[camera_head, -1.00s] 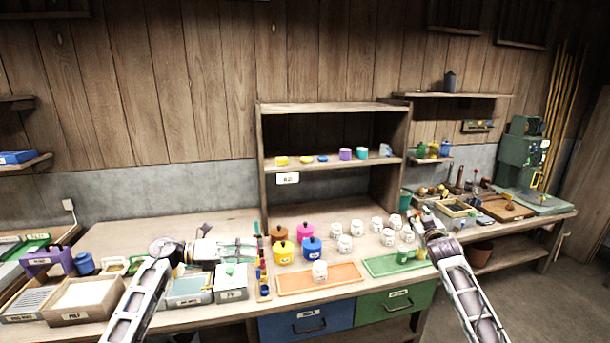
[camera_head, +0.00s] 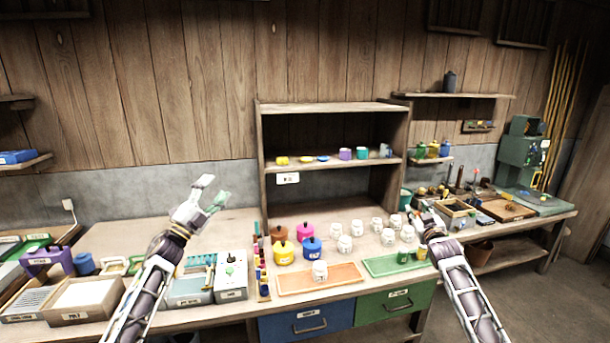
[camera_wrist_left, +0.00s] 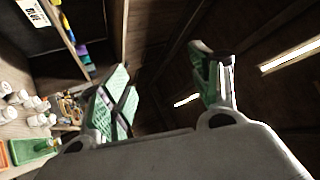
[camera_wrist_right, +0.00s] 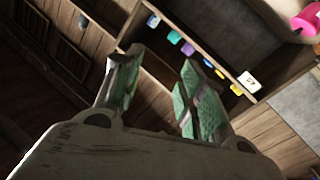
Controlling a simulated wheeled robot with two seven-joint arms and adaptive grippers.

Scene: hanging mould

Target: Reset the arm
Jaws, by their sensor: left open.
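My left gripper (camera_head: 213,190) is raised above the left part of the workbench, pointing up, with its fingers apart and nothing between them. In the left wrist view its green-padded fingers (camera_wrist_left: 165,90) are spread wide and empty. My right gripper (camera_head: 416,218) is over the right part of the bench, behind the green tray and close to the white jars. In the right wrist view its fingers (camera_wrist_right: 160,88) stand apart with nothing held between them; the shelf shows beyond.
The workbench holds an orange tray (camera_head: 290,282), a green tray (camera_head: 378,268), several white jars (camera_head: 344,244) and coloured pots (camera_head: 284,253). A shelf unit (camera_head: 332,108) stands at the back. A grey box (camera_head: 230,293) sits below my left gripper. The back-left bench top is clear.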

